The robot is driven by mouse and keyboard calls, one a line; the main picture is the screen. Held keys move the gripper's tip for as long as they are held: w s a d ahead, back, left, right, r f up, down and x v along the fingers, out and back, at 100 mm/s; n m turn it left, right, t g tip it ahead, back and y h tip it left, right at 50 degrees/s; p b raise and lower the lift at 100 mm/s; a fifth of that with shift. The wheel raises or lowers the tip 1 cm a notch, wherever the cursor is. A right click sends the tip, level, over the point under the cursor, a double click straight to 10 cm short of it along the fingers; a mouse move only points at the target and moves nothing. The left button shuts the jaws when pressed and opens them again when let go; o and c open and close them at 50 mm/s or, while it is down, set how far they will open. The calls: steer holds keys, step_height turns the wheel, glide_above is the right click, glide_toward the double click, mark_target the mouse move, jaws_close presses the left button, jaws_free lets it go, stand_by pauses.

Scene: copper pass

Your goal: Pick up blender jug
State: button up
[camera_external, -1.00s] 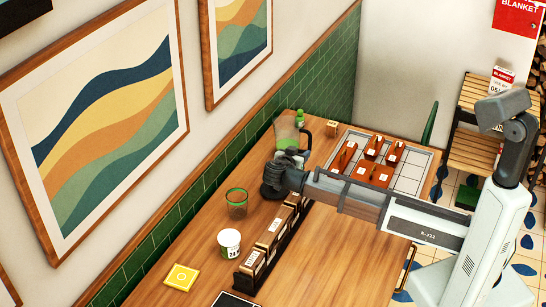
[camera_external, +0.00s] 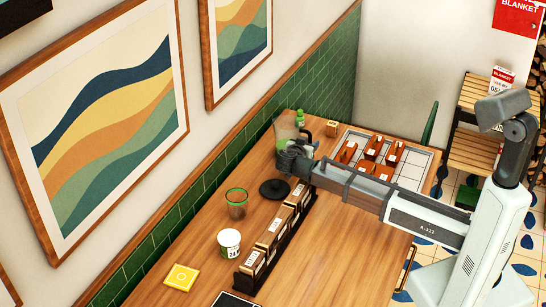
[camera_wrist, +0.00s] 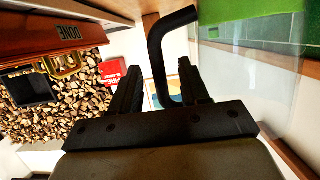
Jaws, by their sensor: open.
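The blender jug (camera_external: 283,128) is clear with a black handle and stands near the green-tiled wall in the external view. My gripper (camera_external: 291,152) is right at the jug and hides its lower part there. In the wrist view the clear jug wall (camera_wrist: 262,90) fills the right side. The black handle (camera_wrist: 157,62) bends down between the two open fingers of my gripper (camera_wrist: 158,80). I cannot tell whether a finger touches the handle.
A dark round disc (camera_external: 274,189), a green-rimmed glass (camera_external: 237,203) and a white tub (camera_external: 229,243) stand along the table. A dark rack of boxes (camera_external: 268,240) runs beside them. A green bottle (camera_external: 300,118) is behind the jug; a tray (camera_external: 409,176) with orange-brown blocks lies right.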

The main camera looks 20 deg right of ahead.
steer(key=shift+x, duration=0.75)
steer(key=shift+c, duration=0.4)
jaws_close()
stand_by(0.5)
